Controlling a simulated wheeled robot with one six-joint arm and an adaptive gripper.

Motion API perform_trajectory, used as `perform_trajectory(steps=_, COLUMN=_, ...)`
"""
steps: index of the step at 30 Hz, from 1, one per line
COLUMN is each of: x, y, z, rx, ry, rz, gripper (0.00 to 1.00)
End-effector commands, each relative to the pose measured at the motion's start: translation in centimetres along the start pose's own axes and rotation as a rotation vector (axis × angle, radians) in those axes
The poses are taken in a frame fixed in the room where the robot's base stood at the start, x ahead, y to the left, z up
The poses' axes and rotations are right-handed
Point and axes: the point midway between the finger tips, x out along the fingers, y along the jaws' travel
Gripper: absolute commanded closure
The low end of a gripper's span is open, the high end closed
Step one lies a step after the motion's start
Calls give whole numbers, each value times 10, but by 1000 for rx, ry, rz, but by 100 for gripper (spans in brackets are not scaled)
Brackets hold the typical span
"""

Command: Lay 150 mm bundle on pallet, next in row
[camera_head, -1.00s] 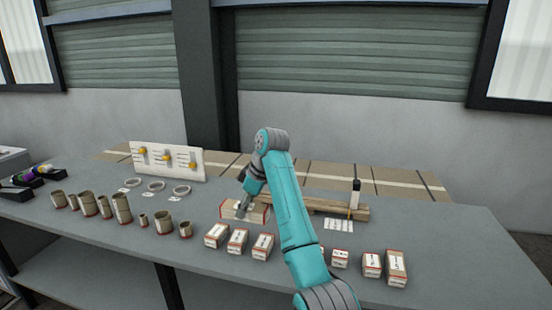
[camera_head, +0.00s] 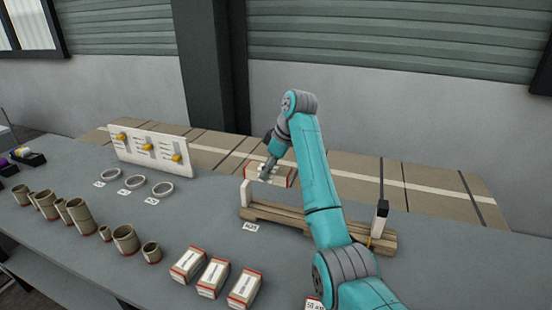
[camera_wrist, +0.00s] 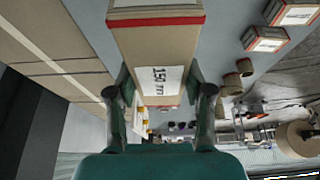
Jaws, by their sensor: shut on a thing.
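My gripper (camera_head: 268,172) is shut on a tan kraft bundle (camera_head: 284,178) with red edging. In the wrist view the bundle (camera_wrist: 155,50) sits between the fingers (camera_wrist: 160,92), and its white label reads 150 mm. In the head view the bundle is at the left part of the low wooden pallet (camera_head: 272,214) and appears raised above it. A white upright stands at the pallet's left end and a black-topped post (camera_head: 380,215) at its right end. My arm hides the middle of the pallet, so I cannot tell what lies there.
Several labelled bundles (camera_head: 213,277) stand in front on the grey table (camera_head: 185,225). Brown cores (camera_head: 76,213) stand at left, with white rings (camera_head: 135,181) behind. A white board with yellow knobs (camera_head: 148,148) stands at the back. A small label card (camera_head: 250,227) lies before the pallet.

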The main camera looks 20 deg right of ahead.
Motion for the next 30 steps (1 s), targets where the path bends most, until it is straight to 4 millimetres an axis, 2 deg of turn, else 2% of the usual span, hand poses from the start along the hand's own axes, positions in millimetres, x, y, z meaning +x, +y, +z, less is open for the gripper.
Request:
perform_trajectory(steps=8, x=10, y=0, z=4, rx=0, ry=0, rz=-1, gripper=100)
perform_trajectory(steps=30, x=67, y=0, z=28, rx=0, ry=0, rz=0, gripper=100)
